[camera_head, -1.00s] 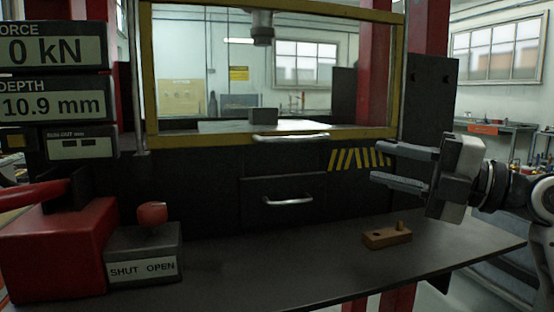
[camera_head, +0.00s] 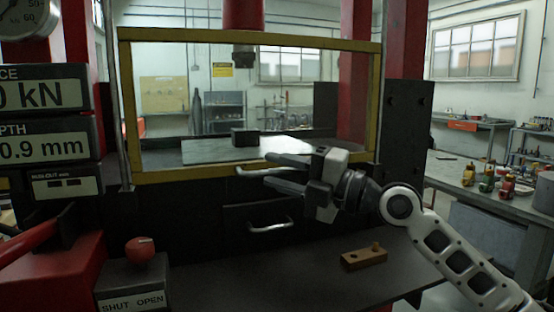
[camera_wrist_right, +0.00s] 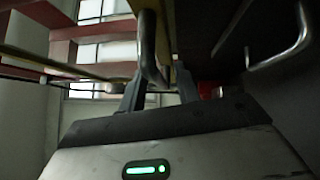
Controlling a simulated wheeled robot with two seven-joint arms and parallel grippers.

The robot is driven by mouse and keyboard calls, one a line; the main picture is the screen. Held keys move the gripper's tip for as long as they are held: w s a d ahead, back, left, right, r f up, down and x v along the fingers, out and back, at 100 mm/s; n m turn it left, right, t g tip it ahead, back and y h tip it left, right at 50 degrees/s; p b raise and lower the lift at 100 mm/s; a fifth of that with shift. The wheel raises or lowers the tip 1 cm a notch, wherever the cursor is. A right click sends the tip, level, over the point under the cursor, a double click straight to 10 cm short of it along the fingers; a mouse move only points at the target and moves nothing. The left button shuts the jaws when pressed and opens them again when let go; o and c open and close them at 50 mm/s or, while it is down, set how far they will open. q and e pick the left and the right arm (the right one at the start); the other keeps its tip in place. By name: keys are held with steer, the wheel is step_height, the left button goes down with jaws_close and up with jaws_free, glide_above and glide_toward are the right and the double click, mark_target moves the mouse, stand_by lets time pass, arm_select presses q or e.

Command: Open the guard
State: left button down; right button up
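The guard (camera_head: 150,177) is a yellow-framed clear window on the press, down over the opening. Its silver bar handle (camera_head: 247,173) sits at the bottom rail, partly hidden by my right gripper. My right gripper (camera_head: 267,172) is open, its two fingers one above the other, with the tips at the handle's right part. In the right wrist view, a metal bar (camera_wrist_right: 150,50) that looks like this handle shows between the finger tips (camera_wrist_right: 158,90). I cannot tell whether the fingers touch it. My left gripper is not in view.
A drawer handle (camera_head: 270,222) lies just below the guard. A wooden block with a peg (camera_head: 364,257) rests on the dark shelf (camera_head: 225,285). A red-knobbed box marked SHUT OPEN (camera_head: 132,283) stands at lower left. A small dark block (camera_head: 244,137) sits behind the guard.

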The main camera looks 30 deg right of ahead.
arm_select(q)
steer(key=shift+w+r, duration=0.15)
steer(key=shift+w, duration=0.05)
arm_select(e)
steer(key=shift+w+a, duration=0.2)
steer(key=shift+w, duration=0.05)
